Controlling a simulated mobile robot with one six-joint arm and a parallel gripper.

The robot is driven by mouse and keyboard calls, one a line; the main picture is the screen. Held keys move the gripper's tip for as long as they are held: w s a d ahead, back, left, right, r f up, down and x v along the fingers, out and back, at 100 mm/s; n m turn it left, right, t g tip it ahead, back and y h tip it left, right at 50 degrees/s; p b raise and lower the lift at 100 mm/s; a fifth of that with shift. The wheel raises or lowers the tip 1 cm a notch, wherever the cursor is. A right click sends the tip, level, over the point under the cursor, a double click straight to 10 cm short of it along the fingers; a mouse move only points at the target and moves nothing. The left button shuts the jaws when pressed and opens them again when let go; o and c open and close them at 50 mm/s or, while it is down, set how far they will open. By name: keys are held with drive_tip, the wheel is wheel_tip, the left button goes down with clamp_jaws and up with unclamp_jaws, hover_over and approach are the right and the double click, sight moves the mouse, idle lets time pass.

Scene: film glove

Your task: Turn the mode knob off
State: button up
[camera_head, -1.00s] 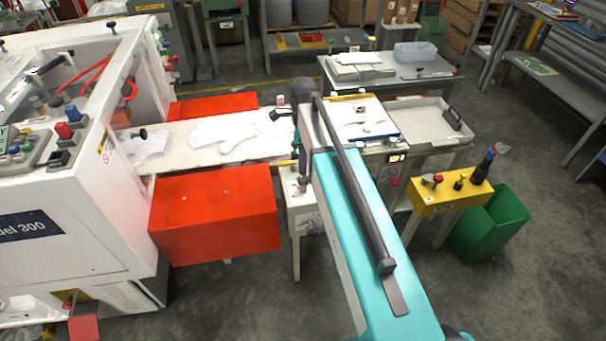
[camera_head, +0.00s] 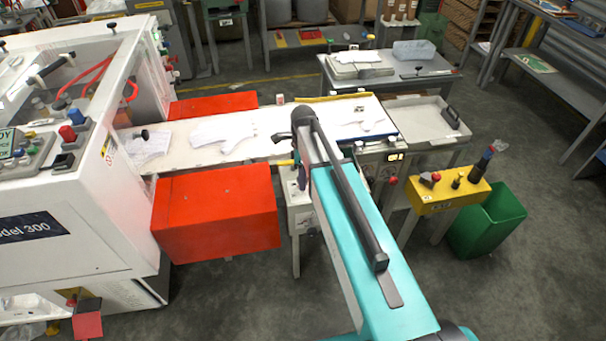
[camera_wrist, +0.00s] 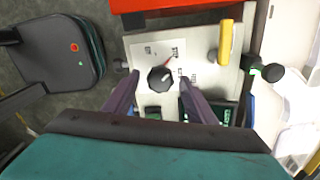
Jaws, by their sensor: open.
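The mode knob (camera_wrist: 160,79) is a round black knob with a light pointer mark, on a pale labelled panel (camera_wrist: 149,52) in the wrist view. Its pointer is angled toward the upper right, near a red mark. My gripper (camera_wrist: 158,80) has its two dark fingers apart, one on each side of the knob in the picture. I cannot tell whether they touch it or how far above it they are. In the head view my teal arm (camera_head: 362,240) reaches over the machine's front, and the knob and fingertips are hidden there.
A yellow handle (camera_wrist: 225,41) stands right of the panel. Dark displays (camera_wrist: 215,113) lie below it. A red box (camera_head: 215,212) stands left of the arm. A yellow control box (camera_head: 448,195) and a green bin (camera_head: 487,222) stand to the right.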

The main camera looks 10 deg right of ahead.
idle(0.3)
drive_tip(key=c, duration=1)
drive_tip(key=shift+c, duration=0.2)
drive_tip(key=shift+f+n, duration=0.1)
drive_tip(key=shift+n, duration=0.4)
drive_tip(key=n+b, duration=0.2)
drive_tip(key=n, duration=0.3)
drive_tip(key=n+b, duration=0.1)
drive_tip(key=n, duration=0.5)
drive_tip(key=shift+b, duration=0.3)
drive_tip(key=o, duration=1)
